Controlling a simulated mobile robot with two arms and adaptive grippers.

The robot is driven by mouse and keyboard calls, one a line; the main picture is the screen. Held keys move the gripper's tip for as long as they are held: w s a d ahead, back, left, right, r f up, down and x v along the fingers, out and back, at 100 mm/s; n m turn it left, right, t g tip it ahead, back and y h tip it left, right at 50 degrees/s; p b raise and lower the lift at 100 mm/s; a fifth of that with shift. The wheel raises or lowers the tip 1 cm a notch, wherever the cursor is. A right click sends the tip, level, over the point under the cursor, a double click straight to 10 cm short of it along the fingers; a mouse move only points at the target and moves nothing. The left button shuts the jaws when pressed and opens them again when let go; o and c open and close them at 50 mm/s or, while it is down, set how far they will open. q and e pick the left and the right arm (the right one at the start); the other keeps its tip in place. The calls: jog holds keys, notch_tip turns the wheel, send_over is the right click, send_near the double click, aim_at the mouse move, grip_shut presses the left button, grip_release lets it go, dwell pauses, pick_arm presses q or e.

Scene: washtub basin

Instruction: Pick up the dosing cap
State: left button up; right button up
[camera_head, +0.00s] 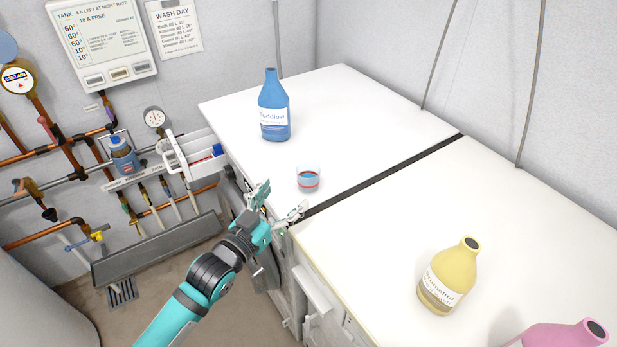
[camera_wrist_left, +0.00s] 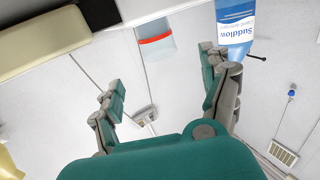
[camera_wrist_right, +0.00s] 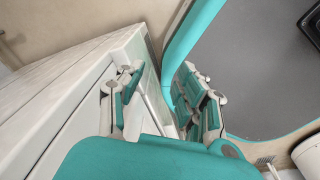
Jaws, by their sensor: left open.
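The dosing cap (camera_head: 308,179) is a small clear cup with a red band. It stands on the white worktop near its front edge in the head view. In the left wrist view the cap (camera_wrist_left: 156,42) shows upside down, beyond and between the spread fingers. My left gripper (camera_head: 278,202) is open and empty at the worktop's front edge, just short of the cap and apart from it. My right gripper (camera_wrist_right: 160,95) shows only in the right wrist view, with its fingers apart and nothing between them, low beside white cabinet fronts.
A blue bottle (camera_head: 273,108) stands behind the cap. A yellow bottle (camera_head: 447,276) and a pink bottle (camera_head: 565,335) stand on the right worktop. A dark gap (camera_head: 385,178) splits the two tops. An open detergent drawer (camera_head: 203,160) sticks out at left. The worktop around the cap is clear.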

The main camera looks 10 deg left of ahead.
aim_at(302, 177)
pick_arm(q)
jog(key=p+x, duration=0.1)
jog(key=x, duration=0.7)
jog(key=shift+w+d+f, duration=0.1)
jog(key=shift+w+d, duration=0.05)
jog(key=shift+w, duration=0.25)
jog(key=shift+s, duration=0.1)
jog(key=shift+c, duration=0.4)
jog(key=c, duration=0.9)
